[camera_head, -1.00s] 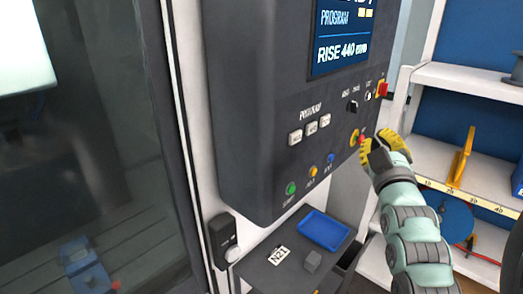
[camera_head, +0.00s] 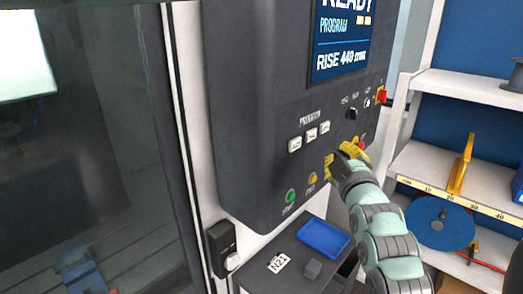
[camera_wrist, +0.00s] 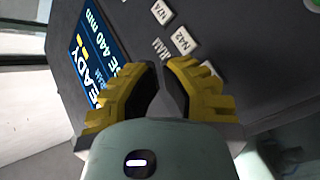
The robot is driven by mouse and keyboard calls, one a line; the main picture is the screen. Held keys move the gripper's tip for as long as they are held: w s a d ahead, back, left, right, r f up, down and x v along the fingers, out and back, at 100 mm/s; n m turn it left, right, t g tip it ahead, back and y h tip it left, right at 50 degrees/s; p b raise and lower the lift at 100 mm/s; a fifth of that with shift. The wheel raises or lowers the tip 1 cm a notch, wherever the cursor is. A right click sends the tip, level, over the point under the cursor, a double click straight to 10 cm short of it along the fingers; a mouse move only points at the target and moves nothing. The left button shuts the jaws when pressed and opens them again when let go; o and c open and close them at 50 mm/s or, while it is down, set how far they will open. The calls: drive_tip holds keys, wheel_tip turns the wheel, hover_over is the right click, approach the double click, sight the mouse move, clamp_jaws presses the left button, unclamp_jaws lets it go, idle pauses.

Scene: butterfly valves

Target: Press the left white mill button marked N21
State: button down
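Three white buttons sit in a slanted row on the dark control panel in the head view. The left one (camera_head: 295,145) is furthest from my gripper; the others are the middle button (camera_head: 311,134) and the right button (camera_head: 325,127). Their labels are too small to read there. In the wrist view the panel is turned sideways, and the left button (camera_wrist: 211,70) lies close beside the right finger, partly hidden. My gripper (camera_head: 345,158) is below and right of the row, yellow fingers toward the panel. In the wrist view the fingertips (camera_wrist: 162,68) show a narrow gap, with nothing between.
The panel also carries a screen (camera_head: 342,40), a black knob (camera_head: 351,114), a green button (camera_head: 290,196) and an orange button (camera_head: 312,179). Below are a blue tray (camera_head: 323,237), a grey block (camera_head: 312,269) and an N21 card (camera_head: 278,263). Shelves (camera_head: 460,85) stand right.

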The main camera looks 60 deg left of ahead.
sight(295, 144)
drive_tip(key=shift+s+a+p, duration=0.2)
drive_tip(key=shift+s+a, duration=0.1)
drive_tip(key=shift+a, duration=0.8)
drive_tip(key=shift+s+a+p, duration=0.25)
drive_tip(key=shift+s+a, duration=0.05)
drive_tip(key=shift+a, duration=0.8)
drive_tip(key=shift+s+a+p, duration=0.2)
drive_tip(key=shift+s+a, duration=0.1)
drive_tip(key=shift+a, duration=0.8)
drive_tip(key=c, duration=1.7)
unclamp_jaws()
drive_tip(key=shift+w, duration=0.1)
clamp_jaws()
drive_tip(key=shift+a+b, duration=0.4)
drive_tip(key=shift+b, duration=0.05)
drive_tip(key=shift+s+a+b, duration=0.25)
drive_tip(key=shift+a+b, duration=0.05)
drive_tip(key=shift+a, duration=0.15)
drive_tip(key=shift+w+d+b, duration=0.25)
drive_tip(key=shift+d+b, duration=0.25)
drive_tip(key=shift+d, duration=0.4)
